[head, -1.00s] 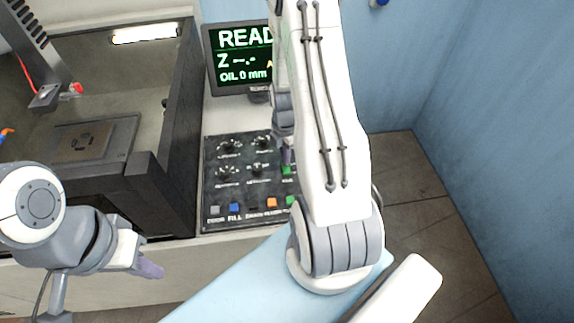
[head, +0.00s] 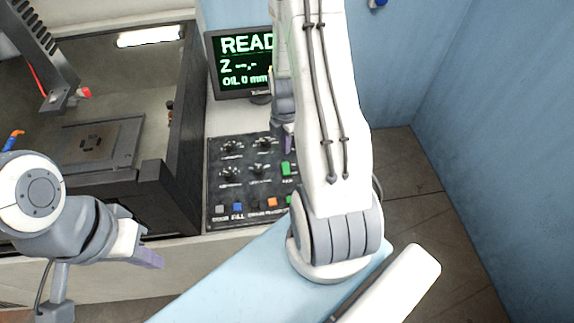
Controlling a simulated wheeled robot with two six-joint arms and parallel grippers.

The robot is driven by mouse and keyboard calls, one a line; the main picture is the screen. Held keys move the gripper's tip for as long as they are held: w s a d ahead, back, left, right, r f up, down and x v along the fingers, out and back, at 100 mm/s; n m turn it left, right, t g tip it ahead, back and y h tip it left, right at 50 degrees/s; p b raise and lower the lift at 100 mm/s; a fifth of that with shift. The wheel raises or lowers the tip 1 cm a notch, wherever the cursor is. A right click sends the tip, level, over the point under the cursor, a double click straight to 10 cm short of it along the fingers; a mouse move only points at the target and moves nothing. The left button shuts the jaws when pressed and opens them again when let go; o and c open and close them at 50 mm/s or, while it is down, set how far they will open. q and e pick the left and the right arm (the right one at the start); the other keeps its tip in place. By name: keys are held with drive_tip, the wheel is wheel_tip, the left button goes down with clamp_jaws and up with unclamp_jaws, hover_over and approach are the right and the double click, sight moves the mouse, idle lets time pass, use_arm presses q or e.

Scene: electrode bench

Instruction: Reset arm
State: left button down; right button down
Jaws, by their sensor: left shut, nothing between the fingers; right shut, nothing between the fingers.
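My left gripper (head: 150,258) is at the lower left, in front of the machine's front edge. Its purple fingers are shut and empty. My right arm comes down the middle of the picture and hides part of the scene. My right gripper (head: 289,138) shows in part beside that arm, over the upper right part of the control panel (head: 248,190). Its fingers are shut with nothing held. A green button (head: 286,168) shows just below the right fingertips, with a visible gap in the picture.
A screen (head: 240,62) behind the panel reads "READ", cut off by my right arm, and "OIL 0 mm". At left is an open dark-walled tank (head: 178,150) with a plate (head: 95,145) inside and a machine head (head: 55,95) above. A blue wall and bare floor are at right.

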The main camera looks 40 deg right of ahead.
idle(0.3)
drive_tip(key=shift+w+a, duration=0.2)
drive_tip(key=s+a+r+m+b, duration=0.1)
drive_tip(key=a+r+m+b, duration=0.15)
drive_tip(key=a, duration=0.75)
drive_tip(key=a+r+m+b, duration=0.2)
drive_tip(key=a+r+b, duration=0.2)
drive_tip(key=a, duration=0.6)
drive_tip(key=s+a+r+m+b, duration=0.1)
drive_tip(key=s+a+m+b, duration=0.1)
drive_tip(key=s+a, duration=0.3)
drive_tip(key=s+a+r+m+y+b, duration=0.1)
drive_tip(key=s+a+m, duration=0.3)
drive_tip(key=s, duration=0.6)
drive_tip(key=shift+s+a+r+b, duration=0.25)
drive_tip(key=shift+a+r+b, duration=0.3)
drive_tip(key=shift+r, duration=0.2)
